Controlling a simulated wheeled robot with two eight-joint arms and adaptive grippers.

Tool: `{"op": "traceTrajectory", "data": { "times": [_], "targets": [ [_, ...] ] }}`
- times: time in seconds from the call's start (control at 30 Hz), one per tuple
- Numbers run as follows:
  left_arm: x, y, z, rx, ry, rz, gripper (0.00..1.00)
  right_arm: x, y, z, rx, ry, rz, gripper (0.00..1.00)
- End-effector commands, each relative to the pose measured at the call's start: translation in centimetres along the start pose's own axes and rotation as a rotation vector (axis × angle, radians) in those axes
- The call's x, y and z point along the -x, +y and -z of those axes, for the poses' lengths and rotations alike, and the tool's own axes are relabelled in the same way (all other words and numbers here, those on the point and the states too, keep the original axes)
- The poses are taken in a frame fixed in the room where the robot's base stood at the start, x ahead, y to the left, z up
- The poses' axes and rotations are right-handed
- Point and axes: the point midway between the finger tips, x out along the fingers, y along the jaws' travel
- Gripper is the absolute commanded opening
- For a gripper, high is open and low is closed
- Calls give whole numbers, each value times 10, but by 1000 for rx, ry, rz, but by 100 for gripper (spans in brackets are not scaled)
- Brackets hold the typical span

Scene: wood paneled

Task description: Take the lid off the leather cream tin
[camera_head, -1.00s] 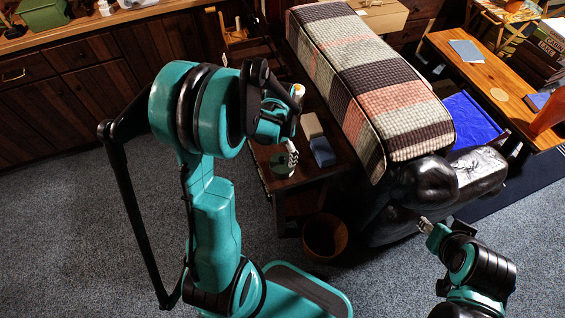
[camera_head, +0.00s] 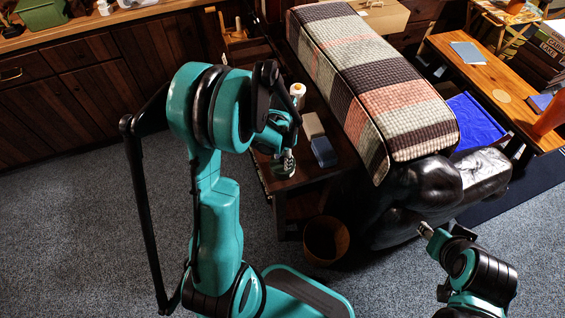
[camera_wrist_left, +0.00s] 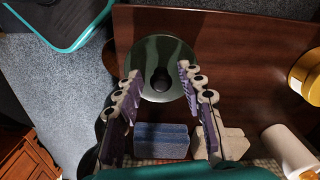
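The leather cream tin (camera_wrist_left: 152,53) is round and dark green, with a dark knob at the middle of its lid. It sits on the dark wooden table near its edge. In the head view the tin (camera_head: 284,168) is partly hidden under my left gripper (camera_head: 283,152). In the left wrist view my left gripper (camera_wrist_left: 159,75) is open, with one finger on each side of the knob and nothing visibly held. The fingers overlap the lid's edges in the picture; contact cannot be told. My right gripper (camera_head: 426,230) is far from the tin, low at the right; its opening is unclear.
A blue block (camera_wrist_left: 161,141) and a beige block (camera_wrist_left: 234,143) stand beside the tin. A yellow-lidded jar (camera_wrist_left: 306,76) and a pale cylinder (camera_wrist_left: 288,150) are to the right. A plaid-covered bench (camera_head: 370,75) borders the table (camera_head: 309,178). A wooden bin (camera_head: 326,240) stands on the floor.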

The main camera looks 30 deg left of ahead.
Motion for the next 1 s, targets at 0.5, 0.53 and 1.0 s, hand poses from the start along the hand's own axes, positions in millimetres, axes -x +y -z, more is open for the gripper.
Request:
{"op": "traceTrajectory", "data": {
  "times": [0.5,0.53,1.0],
  "targets": [
    [-3,0,-1,0,-1,1,3,-1,0,-1,0,0,0,40],
    [-3,0,-1,0,-1,1,3,-1,0,-1,0,0,0,40],
    [30,0,-1,-1,-1,0,2,14,0,10,0,0,0,40]
  ]
}}
